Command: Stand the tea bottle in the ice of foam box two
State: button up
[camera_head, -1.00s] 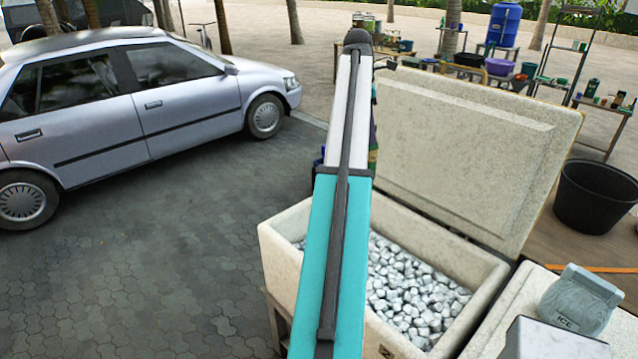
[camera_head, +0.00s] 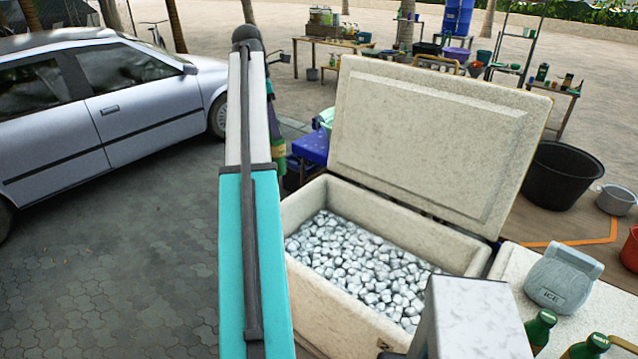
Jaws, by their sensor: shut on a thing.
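The foam box (camera_head: 322,296) stands open at the centre, with a "2"-like mark low on its front wall. Its lid (camera_head: 430,140) is raised at the back. Loose ice (camera_head: 355,262) fills the inside and nothing stands in it. My arm runs up left of the box and hides most of my gripper (camera_head: 273,128). A dark green bottle (camera_head: 278,168) shows partly past the arm's right side, seemingly held in my gripper, beyond and left of the box. The fingers are not clear.
A pale closed box top (camera_head: 515,262) at right carries an ice bag (camera_head: 563,278). Green bottles (camera_head: 540,328) stand at the bottom right.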

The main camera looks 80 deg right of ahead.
jog(key=shift+w+a, duration=0.1)
jog(key=shift+w, duration=0.2)
jog(key=s+f, duration=1.7)
jog(key=f, duration=0.1)
jog(key=shift+s+a+n, duration=0.15)
jog(key=shift+a+n, duration=0.15)
jog(key=shift+a, duration=0.05)
